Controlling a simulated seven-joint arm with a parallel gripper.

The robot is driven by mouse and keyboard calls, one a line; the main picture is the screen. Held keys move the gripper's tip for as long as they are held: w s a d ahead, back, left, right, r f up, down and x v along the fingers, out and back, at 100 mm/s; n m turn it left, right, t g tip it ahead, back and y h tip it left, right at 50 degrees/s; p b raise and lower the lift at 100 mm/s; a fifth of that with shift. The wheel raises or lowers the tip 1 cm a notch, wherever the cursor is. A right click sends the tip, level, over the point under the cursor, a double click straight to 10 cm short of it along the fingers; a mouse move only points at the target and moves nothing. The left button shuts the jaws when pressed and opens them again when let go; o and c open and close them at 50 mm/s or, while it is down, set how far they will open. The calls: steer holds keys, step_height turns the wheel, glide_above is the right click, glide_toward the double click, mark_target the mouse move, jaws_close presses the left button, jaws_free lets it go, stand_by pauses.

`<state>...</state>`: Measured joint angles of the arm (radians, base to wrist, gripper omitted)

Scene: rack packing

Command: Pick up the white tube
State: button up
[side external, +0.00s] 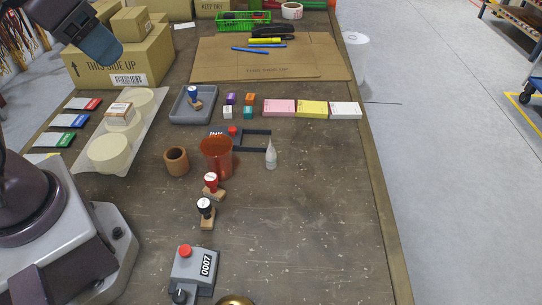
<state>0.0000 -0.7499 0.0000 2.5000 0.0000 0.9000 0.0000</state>
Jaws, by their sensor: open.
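The white tube (271,156) is a small, pale bottle shape with a narrow pointed tip. It stands upright on the brown table, just right of an amber see-through cup (216,158) and apart from it. It lies just below the dark bars of a flat frame (257,132). Part of my arm shows at the upper left and my base at the lower left. No gripper fingers can be made out, and nothing of mine touches the tube.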

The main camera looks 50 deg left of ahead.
steer(key=n+g+y, duration=0.3)
steer(key=n+y, duration=0.1)
steer(key=n, duration=0.7)
glide_toward(271, 141)
steer(key=x, duration=0.7)
steer(key=shift+w+a+f, duration=0.15)
steer(key=shift+w+f, duration=0.1)
steer(key=shift+w, duration=0.2)
steer(key=x, duration=0.5)
steer(key=shift+s+f, duration=0.2)
steer(key=shift+s, duration=0.1)
